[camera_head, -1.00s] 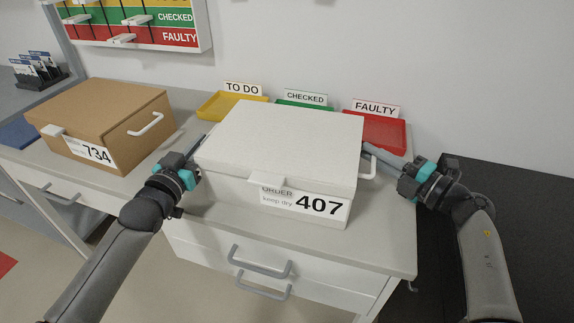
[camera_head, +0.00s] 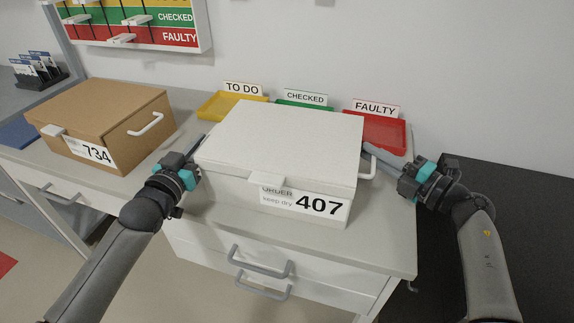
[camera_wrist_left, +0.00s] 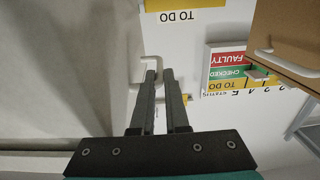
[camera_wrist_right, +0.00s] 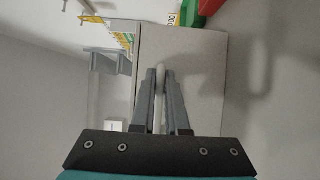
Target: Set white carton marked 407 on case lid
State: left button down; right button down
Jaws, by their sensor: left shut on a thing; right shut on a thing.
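The white carton marked 407 (camera_head: 280,140) is upright over the white counter (camera_head: 385,235), its label facing me. I cannot tell whether its base touches the counter. My left gripper (camera_head: 198,147) is at its left side; the left wrist view shows the fingers (camera_wrist_left: 158,76) closed at a white handle (camera_wrist_left: 150,62). My right gripper (camera_head: 367,150) is shut on the white handle (camera_head: 372,160) on its right side; this handle also shows between the fingers in the right wrist view (camera_wrist_right: 160,78). I cannot make out a case lid for certain.
A brown carton marked 734 (camera_head: 105,115) stands left on the counter. Yellow (camera_head: 225,105), green (camera_head: 303,106) and red (camera_head: 385,130) trays with signs stand behind the white carton. A dark flat surface (camera_head: 520,215) lies right of the counter and looks clear beyond my arm.

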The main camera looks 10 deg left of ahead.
pick_arm(q)
jog(key=shift+r, duration=0.1)
pick_arm(e)
jog(key=shift+r, duration=0.1)
